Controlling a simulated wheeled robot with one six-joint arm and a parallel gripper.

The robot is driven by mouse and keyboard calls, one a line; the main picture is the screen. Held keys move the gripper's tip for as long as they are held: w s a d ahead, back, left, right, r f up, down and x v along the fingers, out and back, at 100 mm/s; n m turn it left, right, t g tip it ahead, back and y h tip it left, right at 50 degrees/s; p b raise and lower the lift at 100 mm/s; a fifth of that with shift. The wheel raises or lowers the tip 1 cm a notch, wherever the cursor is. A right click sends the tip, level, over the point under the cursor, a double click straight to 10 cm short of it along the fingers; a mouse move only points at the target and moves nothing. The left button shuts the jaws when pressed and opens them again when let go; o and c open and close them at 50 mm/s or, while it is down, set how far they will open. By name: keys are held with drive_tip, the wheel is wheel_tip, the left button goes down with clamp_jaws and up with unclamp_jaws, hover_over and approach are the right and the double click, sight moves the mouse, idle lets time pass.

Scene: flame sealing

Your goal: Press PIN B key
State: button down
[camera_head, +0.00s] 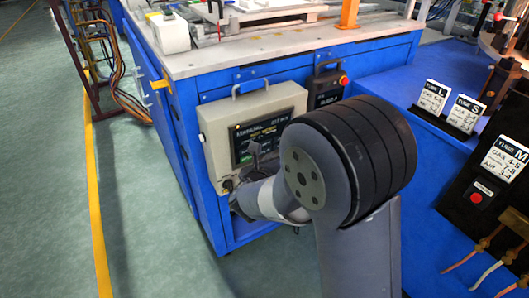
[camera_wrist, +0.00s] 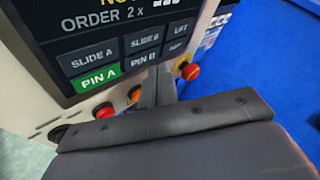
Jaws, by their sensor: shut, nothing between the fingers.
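The control panel's screen (camera_wrist: 75,30) shows close up in the wrist view, with dark keys in rows. The PIN B key (camera_wrist: 142,59) is dark grey, in the lower row between the green-lit PIN A key (camera_wrist: 98,79) and another dark key at the right. My gripper (camera_wrist: 161,75) is shut and empty, its dark fingers pointing at the panel just below and right of PIN B. I cannot tell whether the tips touch the panel. In the head view my gripper (camera_head: 256,163) is before the beige panel box (camera_head: 214,130), partly hidden by my arm.
Red and orange buttons (camera_wrist: 134,94) sit on the panel edge below the screen; another red button (camera_wrist: 189,71) is at the right. A black box with a red button (camera_head: 327,87) stands beside the panel. Blue cabinets (camera_head: 285,68) flank it. The green floor at left is clear.

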drive_tip(key=shift+s+d, duration=0.1)
drive_tip(key=shift+s+d+b, duration=0.3)
drive_tip(key=shift+s+d, duration=0.4)
drive_tip(key=shift+s, duration=0.3)
drive_tip(key=shift+s+d+b, duration=0.25)
drive_tip(key=shift+s+d, duration=0.4)
drive_tip(key=shift+s, duration=0.35)
drive_tip(key=shift+w+a, duration=0.1)
drive_tip(key=s+d, duration=0.2)
drive_tip(key=s, duration=0.1)
drive_tip(key=shift+s+d, duration=0.1)
drive_tip(key=shift+d, duration=0.2)
